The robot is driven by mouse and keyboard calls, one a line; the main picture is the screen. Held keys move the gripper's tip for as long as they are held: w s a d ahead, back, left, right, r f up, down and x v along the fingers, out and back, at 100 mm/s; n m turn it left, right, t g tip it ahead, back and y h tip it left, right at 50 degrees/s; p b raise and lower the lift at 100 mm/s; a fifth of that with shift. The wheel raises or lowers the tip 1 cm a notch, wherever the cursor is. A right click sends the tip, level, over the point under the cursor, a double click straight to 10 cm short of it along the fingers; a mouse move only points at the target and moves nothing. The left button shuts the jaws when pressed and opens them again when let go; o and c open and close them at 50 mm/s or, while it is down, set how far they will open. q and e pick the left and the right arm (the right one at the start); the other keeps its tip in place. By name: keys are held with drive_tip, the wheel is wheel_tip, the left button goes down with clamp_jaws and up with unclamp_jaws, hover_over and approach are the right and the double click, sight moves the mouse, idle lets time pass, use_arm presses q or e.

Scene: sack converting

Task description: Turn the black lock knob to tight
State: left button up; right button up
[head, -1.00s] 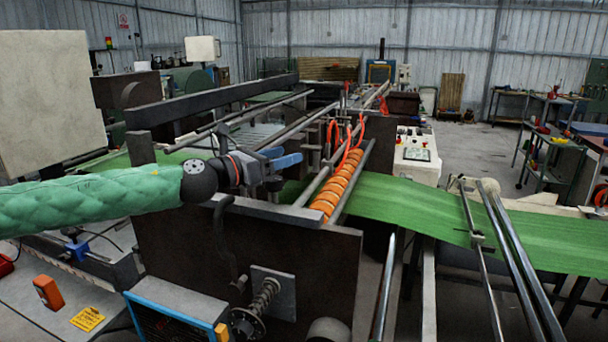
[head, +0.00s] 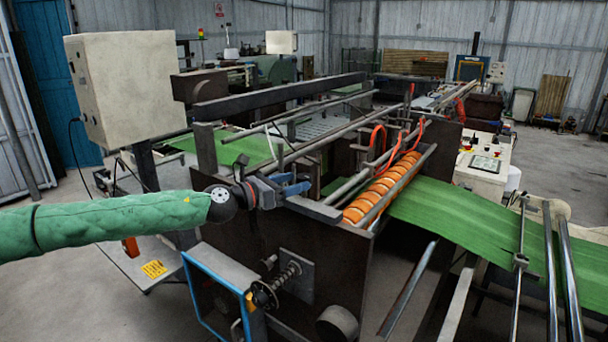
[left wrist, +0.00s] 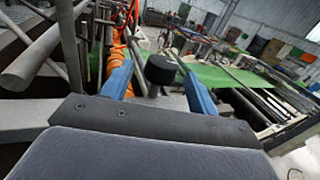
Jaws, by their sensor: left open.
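A black round knob (left wrist: 161,69) on a pale stem shows in the left wrist view, between the two blue fingers of my left gripper (left wrist: 156,80). The fingers are apart, with gaps visible beside the knob; I cannot tell how deep it sits between them. In the head view my left gripper (head: 293,183) is over the near end of the machine, beside the orange roller (head: 383,187). The knob is not clear there, and its tight or loose setting cannot be read. My right gripper is out of view.
A green web (head: 450,215) runs off to the right under steel bars. The dark machine side plate (head: 225,250) stands below my left gripper, with a spring-loaded shaft (head: 278,284) on it. A beige control box (head: 130,85) stands at the left.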

sight(297, 181)
use_arm(q)
drive_tip(key=shift+p+x, duration=0.5)
drive_tip(key=shift+x, duration=0.7)
drive_tip(key=shift+w+d, duration=0.35)
drive_tip(key=shift+d, duration=0.15)
drive_tip(key=shift+d, duration=0.1)
